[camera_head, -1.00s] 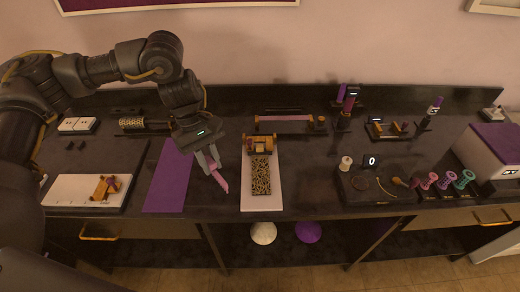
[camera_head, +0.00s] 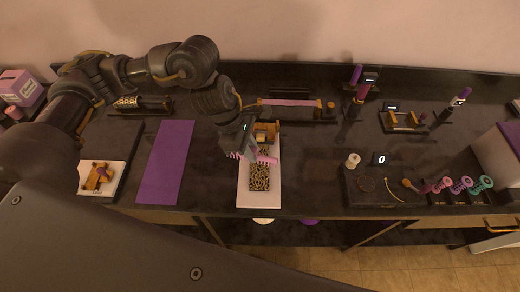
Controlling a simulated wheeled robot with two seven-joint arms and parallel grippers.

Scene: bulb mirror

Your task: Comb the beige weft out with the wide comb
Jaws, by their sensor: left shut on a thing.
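The beige weft (camera_head: 260,179) is a curly, tangled beige-and-dark strip. It lies on a white board (camera_head: 245,196) in the middle of the table, below a gold clamp (camera_head: 267,132). My left gripper (camera_head: 249,155) is shut on the pink wide comb (camera_head: 267,159), which points right across the upper part of the weft. Whether its teeth touch the strands is too small to tell. The gripper hides part of the board and the comb's other end. My right gripper is not in view.
A purple mat (camera_head: 165,165) lies left of the board. A white tray (camera_head: 95,190) with a gold piece is farther left. Bare table lies between the board and that stand.

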